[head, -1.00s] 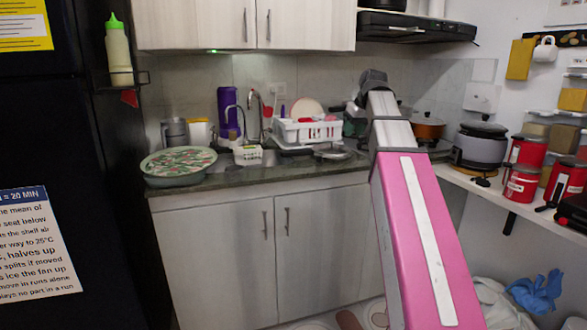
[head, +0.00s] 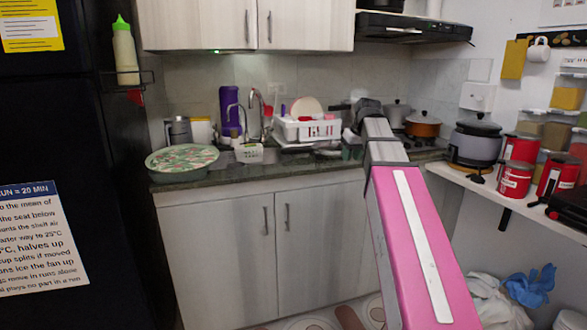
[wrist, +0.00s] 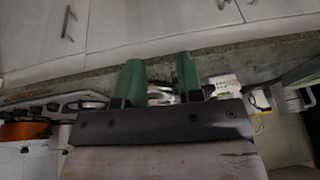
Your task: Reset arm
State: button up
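My pink and grey arm (head: 412,245) reaches forward and up from the bottom right of the head view. Its dark wrist end (head: 368,107) appears in front of the back counter, and the fingers cannot be made out there. In the wrist view, which looks upside down, the two green fingers of my gripper (wrist: 160,78) stand apart with a clear gap. Nothing is held between them; background counter items show through the gap.
A counter (head: 225,175) with a dish rack (head: 307,131) and a patterned tray (head: 180,160) runs along the back. A shelf (head: 470,180) on the right holds a cooker (head: 474,146) and several red canisters (head: 515,180). A black fridge (head: 60,130) stands close at left.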

jog(key=s+f+m+g+h, duration=0.1)
jog(key=s+f, duration=0.2)
jog(key=f, duration=0.9)
jog(key=s+f+m+g, duration=0.1)
jog(key=s+f, duration=0.2)
jog(key=f, duration=0.9)
jog(key=s+f+m, duration=0.1)
jog(key=s+f, duration=0.5)
jog(key=f, duration=0.3)
jog(key=s+a+f+m+g+h, duration=0.1)
jog(key=s+f, duration=0.5)
jog(key=f, duration=0.3)
jog(key=shift+a+f, duration=0.2)
jog(key=shift+f, duration=0.2)
